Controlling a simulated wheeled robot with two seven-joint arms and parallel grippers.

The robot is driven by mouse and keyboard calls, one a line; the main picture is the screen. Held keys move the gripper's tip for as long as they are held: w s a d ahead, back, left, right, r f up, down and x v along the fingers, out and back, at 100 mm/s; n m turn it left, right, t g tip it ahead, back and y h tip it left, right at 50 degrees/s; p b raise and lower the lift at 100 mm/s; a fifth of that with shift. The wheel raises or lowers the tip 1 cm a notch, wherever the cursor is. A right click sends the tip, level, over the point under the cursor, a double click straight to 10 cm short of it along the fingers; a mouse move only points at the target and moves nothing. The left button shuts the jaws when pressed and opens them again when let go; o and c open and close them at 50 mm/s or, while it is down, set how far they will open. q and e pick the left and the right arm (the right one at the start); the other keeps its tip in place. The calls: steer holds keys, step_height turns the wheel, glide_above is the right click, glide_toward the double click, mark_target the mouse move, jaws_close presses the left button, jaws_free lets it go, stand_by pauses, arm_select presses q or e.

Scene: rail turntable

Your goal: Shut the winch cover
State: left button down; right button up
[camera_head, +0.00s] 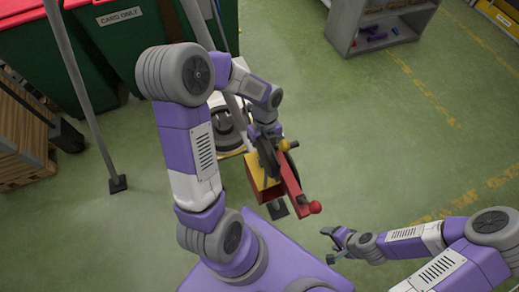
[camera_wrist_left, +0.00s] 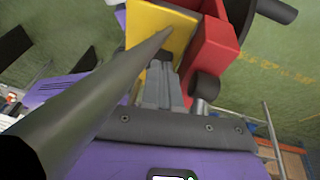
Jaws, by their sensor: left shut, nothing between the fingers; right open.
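The winch (camera_head: 290,187) stands in the middle of the head view, a red body with a yellow panel (camera_head: 258,181) on its left and a red ball at its near end. The yellow panel also shows at the top of the left wrist view (camera_wrist_left: 150,27), beside the red body (camera_wrist_left: 210,45). I cannot tell how far the cover is open. My left gripper (camera_wrist_left: 163,70) is shut and empty, its grey fingertips close to the yellow panel; contact is unclear. In the head view it is largely hidden at the winch's far end. My right gripper (camera_head: 334,243) is open and empty, apart from the winch at lower right.
A dark bar (camera_wrist_left: 95,95) crosses the left wrist view close to the camera. A grey post (camera_head: 85,95) stands at left. Green bins (camera_head: 112,45) and a grey shelf (camera_head: 345,30) stand at the back. The floor right of the winch is clear.

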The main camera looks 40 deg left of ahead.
arm_select(q)
steer(key=shift+d, duration=0.1)
steer(key=shift+r+p, duration=0.55)
steer(key=shift+r, duration=0.05)
steer(key=p+v, duration=0.4)
steer(key=v, duration=0.8)
steer(key=shift+d+r, duration=0.35)
steer(key=shift+r, duration=0.05)
